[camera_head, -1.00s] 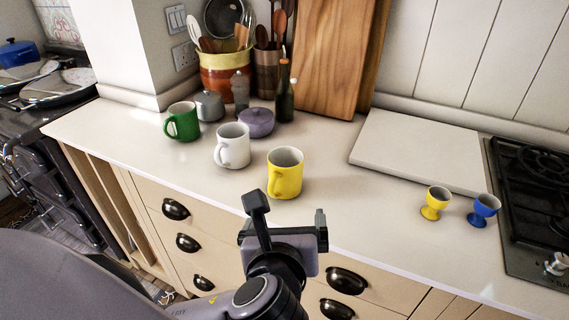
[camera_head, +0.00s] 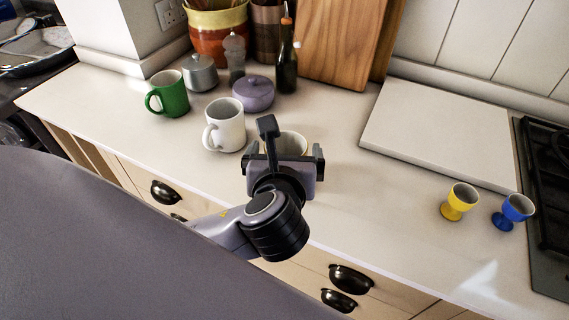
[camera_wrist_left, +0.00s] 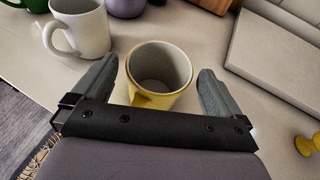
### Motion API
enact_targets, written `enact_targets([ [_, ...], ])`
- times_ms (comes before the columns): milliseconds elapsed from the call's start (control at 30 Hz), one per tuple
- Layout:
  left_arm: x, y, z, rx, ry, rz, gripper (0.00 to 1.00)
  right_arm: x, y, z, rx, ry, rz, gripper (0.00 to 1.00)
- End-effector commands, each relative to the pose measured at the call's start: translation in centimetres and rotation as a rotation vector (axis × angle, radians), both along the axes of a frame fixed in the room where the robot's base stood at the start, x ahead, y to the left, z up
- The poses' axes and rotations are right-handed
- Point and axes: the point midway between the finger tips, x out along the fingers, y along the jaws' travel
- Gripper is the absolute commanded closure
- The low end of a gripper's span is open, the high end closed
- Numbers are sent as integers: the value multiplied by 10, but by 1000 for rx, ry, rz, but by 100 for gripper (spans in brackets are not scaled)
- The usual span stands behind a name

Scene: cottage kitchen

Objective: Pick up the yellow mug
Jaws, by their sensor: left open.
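The yellow mug (camera_wrist_left: 158,70) stands upright on the pale countertop, seen from above in the left wrist view. Its lower front is hidden by the gripper's dark crossbar. In the head view only the mug's pale inside and rim (camera_head: 291,143) show behind my left gripper (camera_head: 284,150). In the wrist view my left gripper (camera_wrist_left: 160,85) is open, with one finger on each side of the mug and a gap to each. Nothing is gripped. My right gripper is not in view.
A white mug (camera_head: 226,126) stands close left of the yellow mug, with a green mug (camera_head: 172,93) and purple pot (camera_head: 253,94) beyond. Yellow (camera_head: 459,202) and blue (camera_head: 513,211) egg cups stand at right by the hob. The counter (camera_head: 370,215) between is clear.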

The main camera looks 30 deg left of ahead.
Motion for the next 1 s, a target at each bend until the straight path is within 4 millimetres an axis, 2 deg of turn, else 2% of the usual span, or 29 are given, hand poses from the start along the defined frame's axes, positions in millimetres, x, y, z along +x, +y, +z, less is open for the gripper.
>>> enact_targets([
  [100, 14, 7, -6, 3, 0, 1, 0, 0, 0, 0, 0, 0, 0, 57],
  [200, 20, 10, -9, 1, -1, 1, 0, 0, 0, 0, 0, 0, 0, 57],
  [433, 21, 10, -10, -1, -1, -1, 0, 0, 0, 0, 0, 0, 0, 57],
  [667, 21, 10, -9, -1, 0, 0, 75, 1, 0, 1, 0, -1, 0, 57],
  [700, 21, 10, -9, -1, -3, 0, 78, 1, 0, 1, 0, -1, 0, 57],
  [1000, 21, 10, -5, -3, -5, 0, 78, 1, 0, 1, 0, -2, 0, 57],
])
